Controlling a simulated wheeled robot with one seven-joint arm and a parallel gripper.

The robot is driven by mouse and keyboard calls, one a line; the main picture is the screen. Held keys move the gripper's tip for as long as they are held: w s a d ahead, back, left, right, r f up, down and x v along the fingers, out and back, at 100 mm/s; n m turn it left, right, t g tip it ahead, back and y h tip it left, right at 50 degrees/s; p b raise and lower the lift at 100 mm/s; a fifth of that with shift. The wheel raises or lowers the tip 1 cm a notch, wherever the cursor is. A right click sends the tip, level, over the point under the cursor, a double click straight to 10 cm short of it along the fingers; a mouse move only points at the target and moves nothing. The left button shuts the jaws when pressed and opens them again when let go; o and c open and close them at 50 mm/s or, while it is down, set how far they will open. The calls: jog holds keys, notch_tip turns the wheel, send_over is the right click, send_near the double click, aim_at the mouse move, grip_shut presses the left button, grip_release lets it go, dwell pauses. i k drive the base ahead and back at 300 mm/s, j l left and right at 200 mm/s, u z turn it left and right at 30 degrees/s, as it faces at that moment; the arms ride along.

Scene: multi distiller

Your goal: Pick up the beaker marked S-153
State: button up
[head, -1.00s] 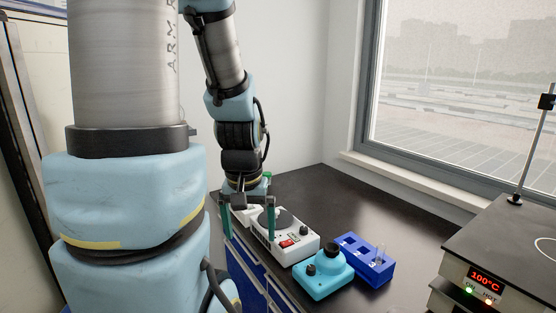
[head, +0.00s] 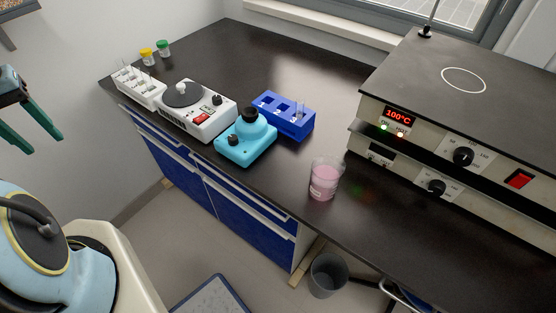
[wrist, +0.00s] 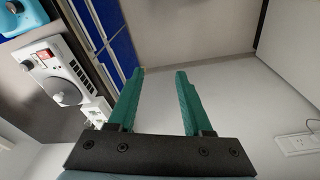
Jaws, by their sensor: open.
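A beaker (head: 326,179) with pink liquid stands upright on the black bench, near its front edge, in the head view. It has a pale label, but I cannot read the marking. My gripper (head: 19,138) is at the far left of the head view, away from the bench and far from the beaker. In the wrist view my gripper (wrist: 160,80) has its two green fingers spread apart with nothing between them. The beaker does not show in the wrist view.
A hot plate unit (head: 440,130) reading 100°C stands right of the beaker. A turquoise device (head: 246,143), a blue rack (head: 284,117), a white stirrer (head: 197,110) and a white rack (head: 139,86) stand to the left. A bin (head: 327,275) stands on the floor.

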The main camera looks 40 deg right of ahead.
aim_at(328, 169)
jog(key=k+u, duration=0.5)
jog(key=k, duration=0.9)
jog(key=j, duration=0.05)
